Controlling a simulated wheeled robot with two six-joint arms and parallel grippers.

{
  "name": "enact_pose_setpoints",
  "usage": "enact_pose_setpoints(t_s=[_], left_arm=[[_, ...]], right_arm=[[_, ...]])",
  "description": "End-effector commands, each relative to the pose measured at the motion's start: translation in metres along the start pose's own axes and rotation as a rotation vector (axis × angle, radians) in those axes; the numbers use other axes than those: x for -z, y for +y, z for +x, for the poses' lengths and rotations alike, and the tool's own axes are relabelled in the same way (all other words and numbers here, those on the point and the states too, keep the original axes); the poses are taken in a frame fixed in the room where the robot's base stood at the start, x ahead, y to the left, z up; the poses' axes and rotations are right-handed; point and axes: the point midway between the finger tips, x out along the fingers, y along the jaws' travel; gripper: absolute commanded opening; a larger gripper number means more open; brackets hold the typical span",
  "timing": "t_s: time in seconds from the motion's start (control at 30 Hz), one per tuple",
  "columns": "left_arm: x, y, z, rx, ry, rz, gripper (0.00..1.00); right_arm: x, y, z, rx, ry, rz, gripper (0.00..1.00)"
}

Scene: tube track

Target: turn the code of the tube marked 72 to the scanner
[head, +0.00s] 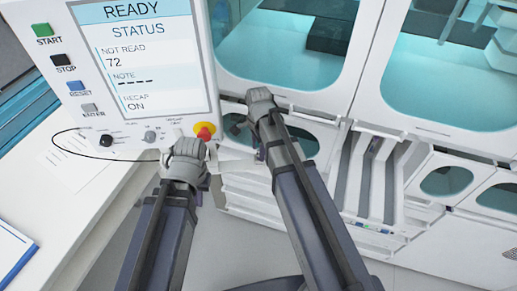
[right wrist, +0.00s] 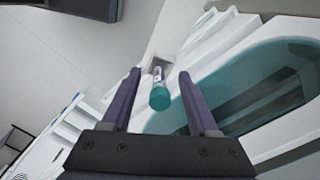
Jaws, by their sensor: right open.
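A tube with a teal cap (right wrist: 160,97) shows in the right wrist view, between and beyond my fingers. A pale body with a small dark mark shows behind the cap; no number is readable. My right gripper (right wrist: 160,75) is open, one finger on each side of the tube in the picture; I see no contact. In the head view my right gripper (head: 258,97) is at the front of the white machine, its fingertips hidden. My left gripper (head: 185,152) is below the panel's red knob, its fingers hidden. The status screen (head: 145,60) reads READY, NOT READ 72, RECAP ON. I cannot identify the scanner.
The control panel (head: 85,88) has several buttons and a red emergency knob (head: 204,130) close to my left gripper. The white machine (head: 362,75) with teal windows fills the right. A white table (head: 75,215) with a clipboard (head: 14,250) is at the left.

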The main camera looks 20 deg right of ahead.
Motion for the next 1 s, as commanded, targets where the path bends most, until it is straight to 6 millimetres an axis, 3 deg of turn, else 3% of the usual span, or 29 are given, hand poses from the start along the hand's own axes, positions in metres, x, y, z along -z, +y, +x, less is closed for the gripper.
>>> enact_pose_setpoints(t_s=[0.27,0.8,1.0], left_arm=[[0.0,0.0001,0.0008,0.0,0.0,0.0,0.0],[0.0,0.0001,0.0009,0.0,0.0,0.0,0.0],[0.0,0.0001,0.0009,0.0,0.0,0.0,0.0]], right_arm=[[0.0,0.0,0.0008,0.0,0.0,0.0,0.59],[0.0,0.0,0.0009,0.0,0.0,0.0,0.0],[0.0,0.0,0.0009,0.0,0.0,0.0,0.0]])
